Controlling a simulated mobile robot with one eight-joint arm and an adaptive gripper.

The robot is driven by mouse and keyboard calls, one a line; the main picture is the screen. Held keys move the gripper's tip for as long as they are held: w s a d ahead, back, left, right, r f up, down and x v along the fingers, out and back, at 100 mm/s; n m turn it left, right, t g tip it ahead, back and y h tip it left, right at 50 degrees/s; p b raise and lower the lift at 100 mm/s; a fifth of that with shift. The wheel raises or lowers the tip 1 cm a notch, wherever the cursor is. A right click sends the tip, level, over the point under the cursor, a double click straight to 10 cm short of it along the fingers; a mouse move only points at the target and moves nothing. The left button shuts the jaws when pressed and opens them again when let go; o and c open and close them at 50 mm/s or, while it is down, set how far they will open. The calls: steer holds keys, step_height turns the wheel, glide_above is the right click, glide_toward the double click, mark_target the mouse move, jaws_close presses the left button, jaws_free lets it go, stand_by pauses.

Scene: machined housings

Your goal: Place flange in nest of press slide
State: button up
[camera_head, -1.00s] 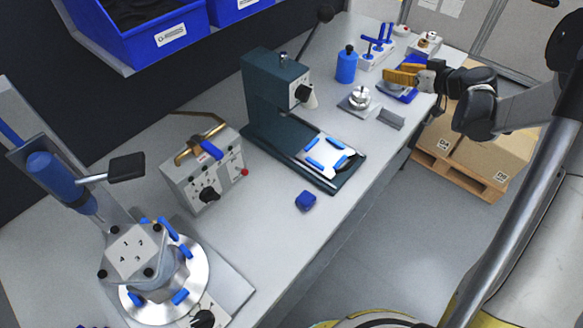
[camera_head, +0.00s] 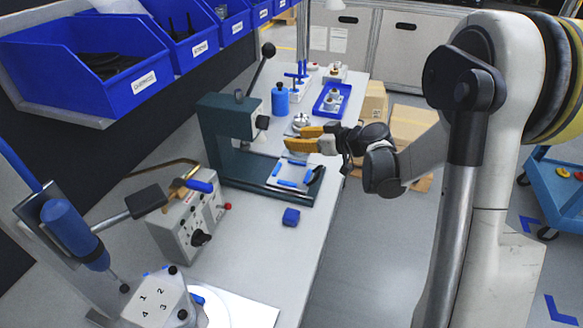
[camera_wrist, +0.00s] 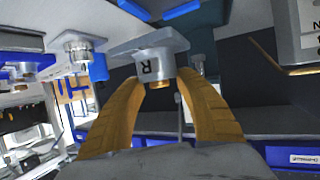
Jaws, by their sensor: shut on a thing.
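My gripper (camera_head: 292,138) has yellow fingers and is in the air near the front of the dark green press (camera_head: 222,130). In the wrist view the fingers (camera_wrist: 160,95) are shut on the flange (camera_wrist: 150,66), a grey metal part with a square plate, a round body marked "R" and a brass-coloured end. The flange is hard to make out between the fingers in the head view. The nest (camera_head: 290,177) is a pale plate with blue pads on the press slide, nearer the camera than the fingers. It looks empty.
A metal fixture (camera_head: 301,120) stands just behind the fingers. A blue bottle (camera_head: 280,100) and a blue tray (camera_head: 332,99) are farther back. A small blue block (camera_head: 291,216) lies in front of the slide. A grey control box (camera_head: 190,222) stands at left.

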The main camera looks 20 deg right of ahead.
mark_target(299, 161)
steer(key=shift+s+a+f+b, duration=0.4)
steer(key=shift+s+a+f, duration=0.6)
steer(key=shift+a, duration=0.1)
steer(key=shift+f+b, duration=1.05)
steer(key=shift+f, duration=0.85)
steer(key=shift+f, duration=0.15)
steer(key=o, duration=1.4)
